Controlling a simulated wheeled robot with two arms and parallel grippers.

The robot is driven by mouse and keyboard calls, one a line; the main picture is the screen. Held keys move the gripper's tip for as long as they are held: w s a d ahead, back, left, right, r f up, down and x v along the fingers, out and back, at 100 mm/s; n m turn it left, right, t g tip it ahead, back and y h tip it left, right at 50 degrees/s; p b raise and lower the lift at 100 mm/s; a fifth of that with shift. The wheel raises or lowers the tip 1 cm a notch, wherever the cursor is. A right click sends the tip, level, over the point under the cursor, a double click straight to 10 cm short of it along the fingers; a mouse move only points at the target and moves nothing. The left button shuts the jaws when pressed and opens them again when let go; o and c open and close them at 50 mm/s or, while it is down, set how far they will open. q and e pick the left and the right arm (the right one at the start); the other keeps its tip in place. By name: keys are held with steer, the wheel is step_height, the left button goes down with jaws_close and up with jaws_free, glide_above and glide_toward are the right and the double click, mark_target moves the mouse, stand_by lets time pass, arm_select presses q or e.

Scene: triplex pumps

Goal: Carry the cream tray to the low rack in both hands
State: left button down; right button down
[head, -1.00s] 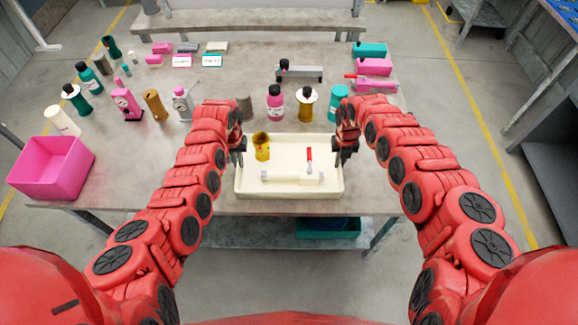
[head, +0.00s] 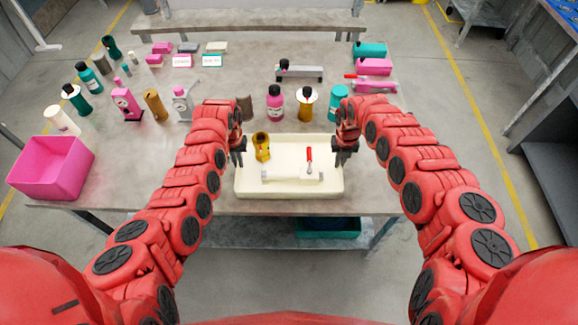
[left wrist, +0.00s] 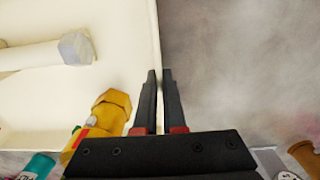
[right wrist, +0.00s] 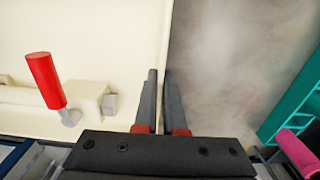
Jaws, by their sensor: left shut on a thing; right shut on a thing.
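The cream tray (head: 290,190) is at the front edge of the table, in the middle of the head view. A yellow cup-like part (head: 262,148) and a cream fitting with a red handle (head: 309,160) are in it. My left gripper (head: 238,152) is shut on the tray's left wall, which shows between its fingers in the left wrist view (left wrist: 160,85). My right gripper (head: 345,150) is shut on the right wall, as the right wrist view shows (right wrist: 159,85). I cannot tell whether the tray touches the tabletop.
Bottles, a pink one (head: 275,105) and a teal one (head: 338,104), stand just behind the tray. A pink bin (head: 50,168) is at the table's left corner. A low bench (head: 250,24) is at the back. Floor is open on the right.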

arm_select(q)
steer(key=shift+r, duration=0.1)
arm_select(e)
steer(key=shift+r, duration=0.1)
stand_by(0.4)
